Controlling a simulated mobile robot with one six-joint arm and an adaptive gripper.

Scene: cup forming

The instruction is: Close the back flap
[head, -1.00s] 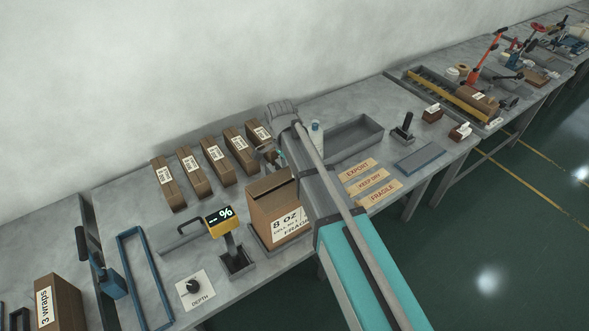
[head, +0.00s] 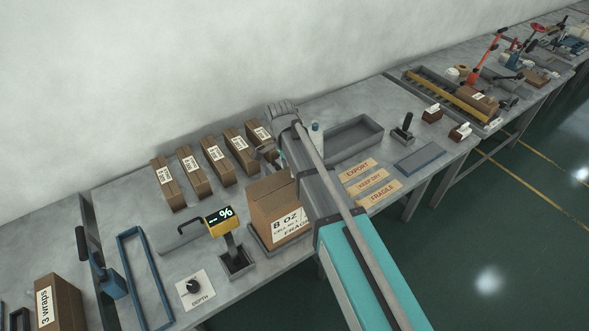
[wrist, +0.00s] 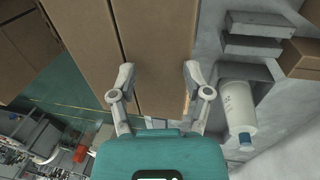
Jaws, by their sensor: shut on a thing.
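The cardboard box (head: 277,222) labelled "8 OZ" and "FRAGILE" stands in a grey tray at the near edge of the bench. Its top shows as a brown panel in the head view, partly hidden behind my arm. In the wrist view, cardboard panels (wrist: 155,35) fill the upper middle, with a seam between them. My gripper (wrist: 158,75) has one finger on each side of a cardboard panel, which I take to be the back flap. The fingers are shut on it. In the head view my gripper is mostly hidden by my arm, behind the box.
Several small labelled cartons (head: 217,162) stand in a row behind the box. A white bottle (head: 316,133) stands close to my arm and shows in the wrist view (wrist: 237,105). An empty grey tray (head: 352,137) lies to the right.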

